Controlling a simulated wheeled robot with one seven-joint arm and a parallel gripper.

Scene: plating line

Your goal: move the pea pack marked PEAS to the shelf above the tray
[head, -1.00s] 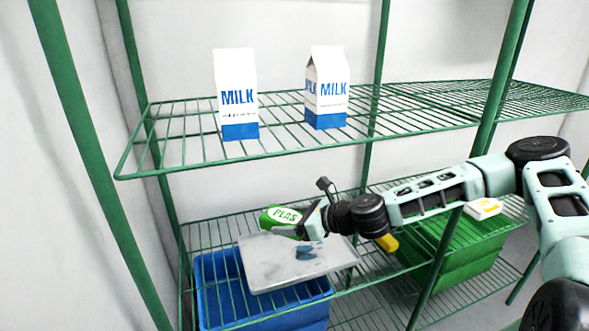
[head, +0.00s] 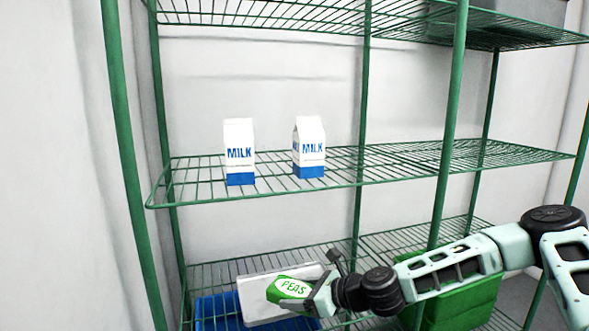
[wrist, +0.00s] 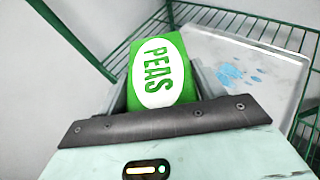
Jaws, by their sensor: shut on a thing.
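The green pea pack (head: 287,290) has a white oval marked PEAS. My gripper (head: 305,297) is shut on it. In the head view the pack shows in front of the tray. In the wrist view the pea pack (wrist: 160,72) sits between the jaws, its label facing the camera. The grey-white tray (head: 258,312) lies on the lower wire shelf (head: 215,272). It also shows in the wrist view (wrist: 215,50), to the right of the pack, with blue marks on it. The wire shelf above the tray (head: 195,188) holds two milk cartons.
The milk cartons (head: 239,152) and (head: 309,147) stand upright on the left part of the middle shelf. That shelf is bare to their right. A green post (head: 450,130) rises at the rack's front. A blue bin (head: 210,312) and a green bin (head: 465,305) are low down.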

